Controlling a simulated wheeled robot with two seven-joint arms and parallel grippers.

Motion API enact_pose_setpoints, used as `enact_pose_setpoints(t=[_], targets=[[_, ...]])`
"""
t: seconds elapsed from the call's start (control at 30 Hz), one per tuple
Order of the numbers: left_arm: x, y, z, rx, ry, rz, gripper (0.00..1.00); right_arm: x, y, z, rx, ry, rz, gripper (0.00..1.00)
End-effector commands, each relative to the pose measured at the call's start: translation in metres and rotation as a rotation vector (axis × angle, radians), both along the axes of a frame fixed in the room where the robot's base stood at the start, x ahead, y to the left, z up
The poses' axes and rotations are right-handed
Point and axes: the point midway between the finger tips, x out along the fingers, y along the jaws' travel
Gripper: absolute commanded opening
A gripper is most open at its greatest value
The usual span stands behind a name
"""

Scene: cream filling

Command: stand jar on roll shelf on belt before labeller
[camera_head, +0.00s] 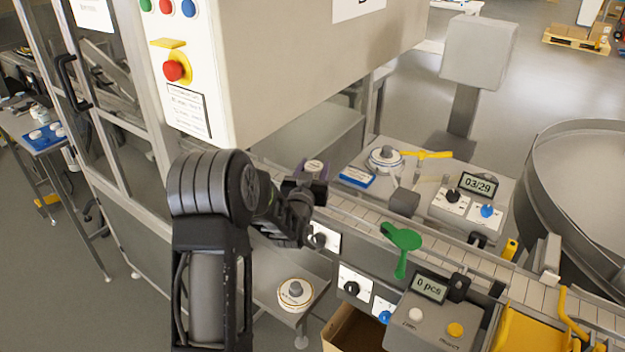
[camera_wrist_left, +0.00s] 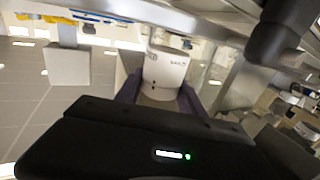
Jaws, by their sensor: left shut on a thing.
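My left gripper (camera_head: 312,178) is shut on a white jar (camera_head: 314,165), whose grey-topped lid shows between purple fingers. In the left wrist view the white jar (camera_wrist_left: 165,70) with small print sits between the purple fingers. The jar is at the left part of the conveyor belt (camera_head: 370,218), left of the labeller (camera_head: 425,185) with its label roll. I cannot tell whether its base touches the belt. The roll shelf (camera_head: 268,272) is below the belt front and holds a white roll (camera_head: 296,292). My right gripper is not in view.
A green paddle (camera_head: 402,240) stands at the belt's front side. A counter box (camera_head: 440,310) reading 0 pcs and a yellow chute (camera_head: 525,325) are at the front right. A large round table (camera_head: 580,190) is at the right. A machine cabinet (camera_head: 270,60) overhangs behind my arm.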

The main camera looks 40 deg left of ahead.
Motion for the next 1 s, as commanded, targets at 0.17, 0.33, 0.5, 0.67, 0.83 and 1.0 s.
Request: enact_pose_setpoints(t=[0.17,0.33,0.5,0.67,0.83,1.0], targets=[[0.000,0.000,-0.001,0.001,-0.003,0.000,0.02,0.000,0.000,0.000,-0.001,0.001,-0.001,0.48],[0.000,0.000,-0.004,0.001,-0.002,0.000,0.02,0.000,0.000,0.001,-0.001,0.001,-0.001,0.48],[0.000,0.000,-0.025,0.000,0.002,0.000,0.02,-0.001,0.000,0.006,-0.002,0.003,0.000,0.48],[0.000,0.000,-0.042,0.001,-0.001,0.000,0.02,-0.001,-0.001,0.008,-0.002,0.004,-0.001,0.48],[0.000,0.000,-0.043,0.001,-0.003,0.000,0.02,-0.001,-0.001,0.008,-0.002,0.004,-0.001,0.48],[0.000,0.000,-0.045,0.001,-0.003,0.000,0.02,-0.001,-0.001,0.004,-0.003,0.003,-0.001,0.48]])
